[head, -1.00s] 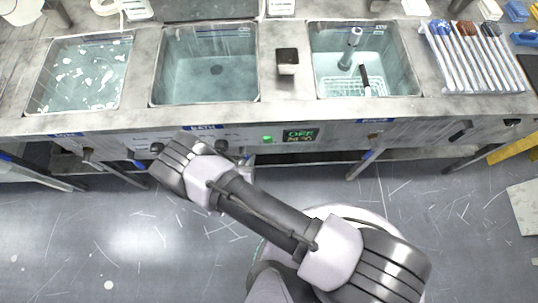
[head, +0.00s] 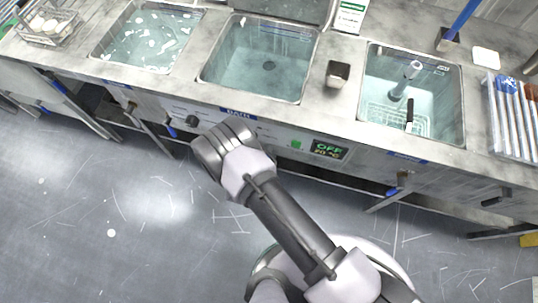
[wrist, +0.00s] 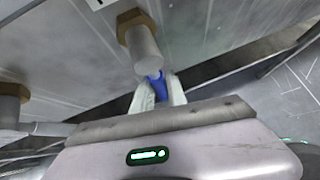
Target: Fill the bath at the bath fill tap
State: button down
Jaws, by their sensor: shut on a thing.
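The bath (head: 228,93) is the middle sink, above a blue BATH label (head: 238,114) on the front panel. Its inside is blue-green with a dark round spot on the floor; I cannot tell the water level. In the wrist view my gripper (wrist: 157,97) has its two pale fingers shut on a blue lever (wrist: 156,86). The lever is just below a grey tap body (wrist: 143,50) with a brass collar, on the panel. In the head view my wrist hides the fingers, in front of the panel below the bath.
A second brass-collared fitting (wrist: 10,100) is at the wrist view's left. The display (head: 328,149) reads OFF, beside a green button (head: 296,145). Other sinks stand left (head: 105,47) and right (head: 462,125). A dark holder (head: 338,73) sits between sinks. Floor in front is open.

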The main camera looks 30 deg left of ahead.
jog(key=c, duration=1.3)
grip_release()
jog(key=shift+r, duration=0.1)
jog(key=p+v, duration=0.6)
jog(key=v, duration=1.1)
jog(key=shift+s+d+r, duration=0.1)
jog(key=shift+s, duration=0.05)
